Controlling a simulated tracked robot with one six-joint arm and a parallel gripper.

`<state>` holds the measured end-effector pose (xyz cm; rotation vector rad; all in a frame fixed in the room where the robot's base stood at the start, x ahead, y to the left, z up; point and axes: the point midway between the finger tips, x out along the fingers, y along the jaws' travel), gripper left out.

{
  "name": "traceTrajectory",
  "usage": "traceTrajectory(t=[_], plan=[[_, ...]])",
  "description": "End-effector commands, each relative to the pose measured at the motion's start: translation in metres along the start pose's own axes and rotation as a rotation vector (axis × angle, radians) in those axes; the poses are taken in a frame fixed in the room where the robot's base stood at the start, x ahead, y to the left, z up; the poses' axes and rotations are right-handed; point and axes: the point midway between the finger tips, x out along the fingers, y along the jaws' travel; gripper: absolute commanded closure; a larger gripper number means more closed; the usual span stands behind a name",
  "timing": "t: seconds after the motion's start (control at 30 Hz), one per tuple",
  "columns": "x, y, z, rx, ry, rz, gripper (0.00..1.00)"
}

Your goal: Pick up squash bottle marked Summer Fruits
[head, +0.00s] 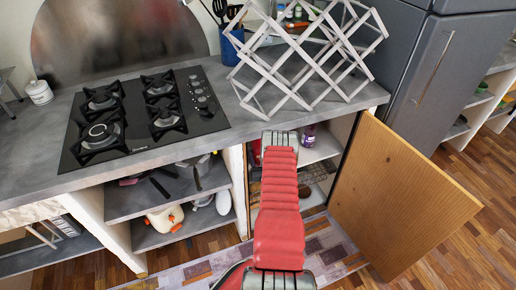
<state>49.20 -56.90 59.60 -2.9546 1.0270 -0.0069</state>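A small bottle with a purple top (307,135) stands on an upper shelf inside the open cupboard under the counter, just right of my red arm. Its label is too small to read, so I cannot tell whether it is marked Summer Fruits. My arm reaches forward from the bottom centre to the cupboard opening and hides part of the inside. My gripper is not visible; the arm ends in view at a grey metal joint.
The open wooden cupboard door (398,205) swings out to the right of the arm. The counter (240,125) overhangs the cupboard and carries a gas hob (145,115) and a white folding rack (305,60). Open shelves (170,185) with pans lie left. A rug (320,245) covers the floor below.

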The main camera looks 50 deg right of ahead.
Motion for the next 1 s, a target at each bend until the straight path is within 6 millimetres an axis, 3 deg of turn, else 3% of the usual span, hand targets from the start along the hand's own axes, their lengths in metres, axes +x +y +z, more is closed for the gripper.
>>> traceTrajectory(t=[0.63,1.0], plan=[[-0.0001,0.0002,0.0000,0.000,0.000,0.000,0.95],[0.0010,0.0008,-0.0046,-0.001,0.005,0.001,0.95]])
